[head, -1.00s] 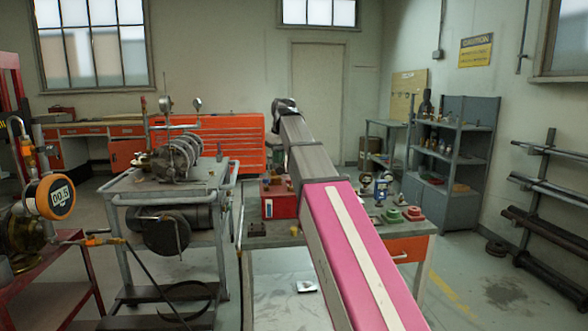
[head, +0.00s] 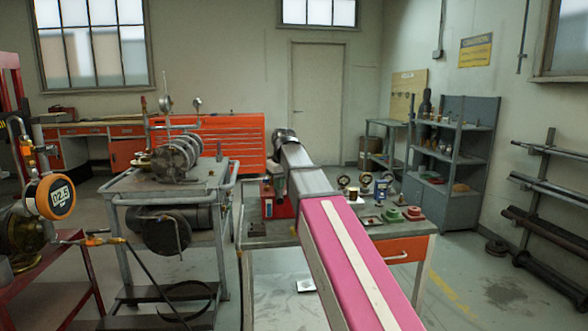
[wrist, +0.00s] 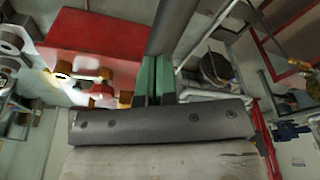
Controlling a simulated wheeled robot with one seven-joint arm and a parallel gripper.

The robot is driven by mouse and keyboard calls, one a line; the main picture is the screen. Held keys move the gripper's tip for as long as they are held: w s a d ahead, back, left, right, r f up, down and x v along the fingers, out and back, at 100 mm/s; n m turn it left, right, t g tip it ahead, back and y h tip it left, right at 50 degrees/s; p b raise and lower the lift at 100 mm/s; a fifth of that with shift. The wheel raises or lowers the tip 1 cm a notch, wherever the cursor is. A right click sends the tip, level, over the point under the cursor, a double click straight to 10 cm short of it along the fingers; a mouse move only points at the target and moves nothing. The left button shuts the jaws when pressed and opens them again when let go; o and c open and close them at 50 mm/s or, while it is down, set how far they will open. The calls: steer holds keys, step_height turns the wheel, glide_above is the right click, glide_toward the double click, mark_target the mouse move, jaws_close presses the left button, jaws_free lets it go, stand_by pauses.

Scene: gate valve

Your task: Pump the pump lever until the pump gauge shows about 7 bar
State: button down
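The red pump body (head: 284,206) sits on the workbench, partly behind my arm in the head view. It is the large red block (wrist: 95,40) at the upper left of the wrist view. The grey bar of the pump lever (wrist: 175,25) runs from the top of the wrist view down to my gripper (wrist: 155,80). The green fingers are close together and appear shut on the lever; the exact contact is partly hidden. The orange pump gauge (head: 49,197) at the left of the head view reads about 02.5.
A grey cart (head: 170,190) with machine parts stands left of the workbench. Small gauges and red and green parts (head: 392,215) lie right of my arm. A hose runs from the gauge stand (head: 75,240).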

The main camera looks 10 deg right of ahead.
steer(key=w+a+v, duration=0.1)
steer(key=w+v, duration=0.1)
steer(key=v, duration=1.1)
steer(key=shift+a+r, duration=0.25)
steer(key=shift+r, duration=0.05)
steer(key=shift+w, duration=0.15)
steer(key=x, duration=0.3)
steer(key=shift+s+d+f, duration=0.2)
steer(key=shift+s+f, duration=0.1)
steer(key=shift+f, duration=0.05)
steer(key=v, duration=0.3)
steer(key=shift+w+a+r, duration=0.2)
steer(key=shift+w+r, duration=0.1)
steer(key=shift+r, duration=0.05)
stand_by(1.3)
